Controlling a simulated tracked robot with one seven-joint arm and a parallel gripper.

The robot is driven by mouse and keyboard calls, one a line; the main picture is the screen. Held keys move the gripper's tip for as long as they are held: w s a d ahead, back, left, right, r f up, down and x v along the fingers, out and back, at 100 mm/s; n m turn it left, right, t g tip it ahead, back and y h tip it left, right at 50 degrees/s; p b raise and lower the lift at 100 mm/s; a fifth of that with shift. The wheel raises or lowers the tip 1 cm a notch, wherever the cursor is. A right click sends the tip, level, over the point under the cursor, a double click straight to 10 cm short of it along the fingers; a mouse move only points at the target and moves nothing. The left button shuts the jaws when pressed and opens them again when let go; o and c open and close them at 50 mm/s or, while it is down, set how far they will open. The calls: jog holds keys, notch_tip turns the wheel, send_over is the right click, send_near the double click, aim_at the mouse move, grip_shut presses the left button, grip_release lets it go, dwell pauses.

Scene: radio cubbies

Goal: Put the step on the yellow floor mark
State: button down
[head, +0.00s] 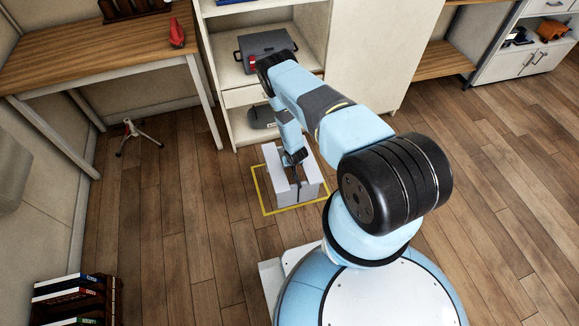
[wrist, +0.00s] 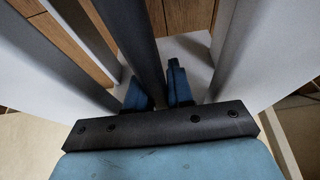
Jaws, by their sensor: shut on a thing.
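The step (head: 311,189) is a pale grey, box-like piece with upright side panels and a dark bar down its middle. In the head view it is upright over the yellow floor mark (head: 259,190), a thin square outline whose left and near sides show. The step hides part of the outline, and I cannot tell whether its base touches the floor. My gripper (head: 295,162) reaches down into the step from above. In the wrist view my gripper (wrist: 157,92) is shut on the step's dark bar (wrist: 128,35), with pale panels (wrist: 270,45) on both sides.
A cream shelf unit (head: 235,120) with a grey case (head: 262,48) stands just behind the mark. A wooden desk (head: 100,55) is at the left, with a small tripod (head: 137,133) below it. A book crate (head: 75,300) is at the near left. The floor left of the mark is clear.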

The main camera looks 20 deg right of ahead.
jog(key=x, duration=0.4)
jog(key=shift+d+f, duration=0.3)
jog(key=shift+f, duration=0.15)
jog(key=c, duration=1)
grip_release()
jog(key=shift+s, duration=0.1)
